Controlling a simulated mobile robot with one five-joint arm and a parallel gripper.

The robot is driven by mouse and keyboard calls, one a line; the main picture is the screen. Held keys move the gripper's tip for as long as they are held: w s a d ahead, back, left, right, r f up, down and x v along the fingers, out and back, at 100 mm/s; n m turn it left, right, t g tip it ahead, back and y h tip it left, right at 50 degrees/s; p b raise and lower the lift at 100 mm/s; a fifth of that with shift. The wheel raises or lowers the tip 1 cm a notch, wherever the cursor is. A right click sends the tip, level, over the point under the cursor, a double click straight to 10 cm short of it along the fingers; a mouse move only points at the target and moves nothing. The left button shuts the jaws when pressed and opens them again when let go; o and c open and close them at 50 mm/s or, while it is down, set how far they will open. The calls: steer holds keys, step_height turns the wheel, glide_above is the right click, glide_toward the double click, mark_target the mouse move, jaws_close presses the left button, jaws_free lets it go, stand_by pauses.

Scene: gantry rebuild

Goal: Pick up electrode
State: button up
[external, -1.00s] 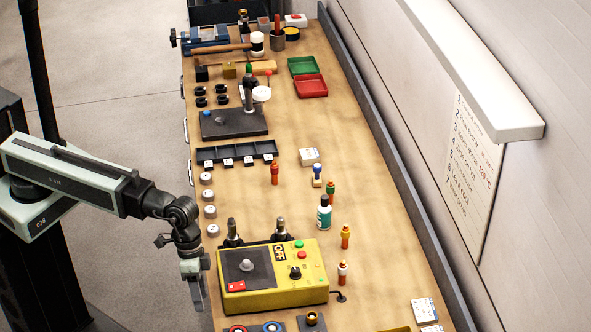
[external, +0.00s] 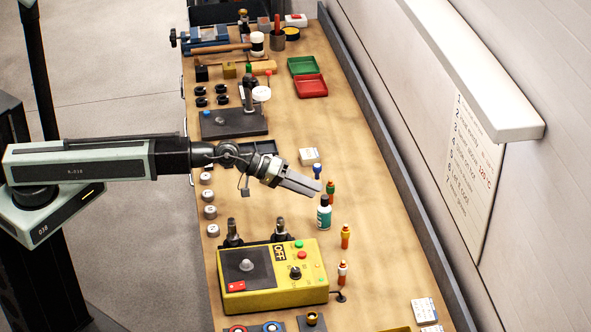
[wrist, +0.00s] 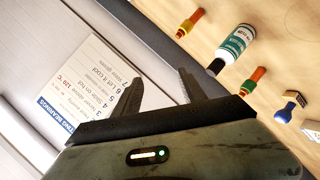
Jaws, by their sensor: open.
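Several small upright coloured pieces could be the electrode; I cannot tell which one is meant. A green-and-orange one (external: 331,188) stands just right of my gripper (external: 316,189). An orange one (external: 346,236) and a red-and-white one (external: 343,272) stand nearer. The red one seen earlier is hidden behind my arm in the external view. My gripper is open and empty above the bench. In the wrist view its fingers (wrist: 161,82) point toward the wall sheet, with a green-and-red piece (wrist: 252,81) and an orange one (wrist: 190,22) off to the right.
A teal-and-white bottle (external: 324,213) stands close in front of my gripper. A blue stamp (external: 317,172) and a white box (external: 309,156) are just behind it. A yellow control box (external: 272,280) is nearer. The bench's right strip is clear up to the edge rail (external: 395,190).

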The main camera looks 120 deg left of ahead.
steer(key=s+a+r+n+y+b, duration=0.25)
steer(key=s+a+y, duration=0.4)
steer(key=a, duration=0.75)
steer(key=m+g+h+b, duration=0.1)
steer(key=m+h+b, duration=0.1)
steer(key=m+b, duration=0.25)
glide_above(327, 189)
steer(key=s+d, duration=0.2)
steer(key=d, duration=0.1)
step_height(327, 189, down, 8)
steer(key=f+m+g+b, duration=0.1)
steer(key=f, duration=0.1)
steer(key=f+m+g+b, duration=0.1)
steer(key=f+b, duration=0.1)
steer(key=f+m+g+y+b, duration=0.1)
steer(key=f, duration=0.2)
steer(key=shift+w+g+b, duration=0.3)
steer(key=shift+b, duration=0.1)
steer(key=shift+s+a+f, duration=0.1)
steer(key=shift+s+b+x, duration=0.15)
steer(key=shift+b+x, duration=0.7)
steer(key=shift+x, duration=1.15)
steer(key=shift+s+b+x, duration=0.1)
steer(key=shift+b+x, duration=0.7)
steer(key=shift+x, duration=1.15)
steer(key=shift+c, duration=0.9)
jaws_close()
